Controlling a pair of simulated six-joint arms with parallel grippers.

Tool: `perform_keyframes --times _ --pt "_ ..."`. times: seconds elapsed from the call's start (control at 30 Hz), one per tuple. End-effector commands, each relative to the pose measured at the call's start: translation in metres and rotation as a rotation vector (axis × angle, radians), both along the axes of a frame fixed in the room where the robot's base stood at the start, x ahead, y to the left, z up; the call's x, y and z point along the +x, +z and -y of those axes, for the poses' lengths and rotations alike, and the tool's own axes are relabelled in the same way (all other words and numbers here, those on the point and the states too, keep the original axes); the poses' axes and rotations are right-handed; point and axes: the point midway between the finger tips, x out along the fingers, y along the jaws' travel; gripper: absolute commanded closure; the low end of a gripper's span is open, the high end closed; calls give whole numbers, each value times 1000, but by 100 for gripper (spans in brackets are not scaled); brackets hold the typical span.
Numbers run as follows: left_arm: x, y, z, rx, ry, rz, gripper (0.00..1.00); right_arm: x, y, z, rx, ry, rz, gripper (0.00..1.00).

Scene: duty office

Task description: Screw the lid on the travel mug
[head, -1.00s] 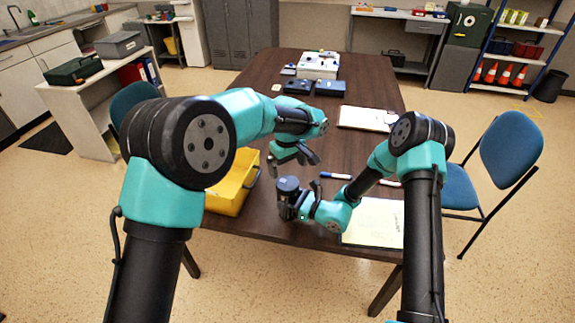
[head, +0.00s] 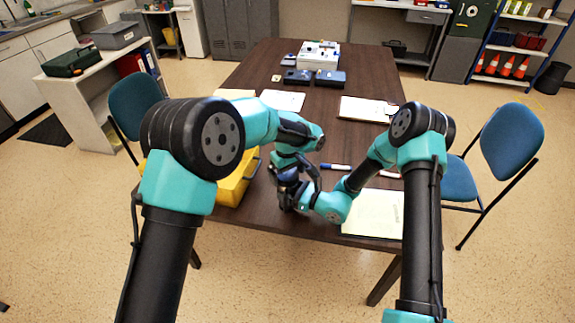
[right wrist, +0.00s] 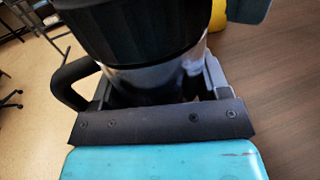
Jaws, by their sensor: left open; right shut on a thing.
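The travel mug (right wrist: 158,78) shows in the right wrist view as a steel body with a black handle at its left. A wide black part that looks like the lid (right wrist: 130,30) sits on top; I cannot tell how tightly. My right gripper (right wrist: 160,92) is shut around the mug's body; in the head view it is low over the table's near part. My left gripper (head: 293,174) is open, pointing down directly over the mug's top, its fingers around or just above it. In the head view the mug is mostly hidden by my grippers.
A yellow bin (head: 236,188) stands just left of the grippers. Markers (head: 336,167) and a paper pad (head: 372,213) lie to the right. A clipboard (head: 366,109), dark blue cases (head: 329,78) and a white box (head: 318,55) are farther back. The table's middle is mostly clear.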

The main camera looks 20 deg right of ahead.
Motion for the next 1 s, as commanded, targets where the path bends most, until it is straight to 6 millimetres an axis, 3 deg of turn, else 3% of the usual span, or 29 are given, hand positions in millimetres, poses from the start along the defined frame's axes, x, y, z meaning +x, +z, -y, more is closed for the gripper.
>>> perform_keyframes --times 0.37,0.9,1.0 --pt "0 -7 0 0 0 0 1 0 0 0 1 0 1 97" --pt "0 -7 0 -1 0 0 50 0 0 0 1 0 1 97" --pt "0 -7 0 -1 -8 0 50 0 0 0 1 0 1 97"
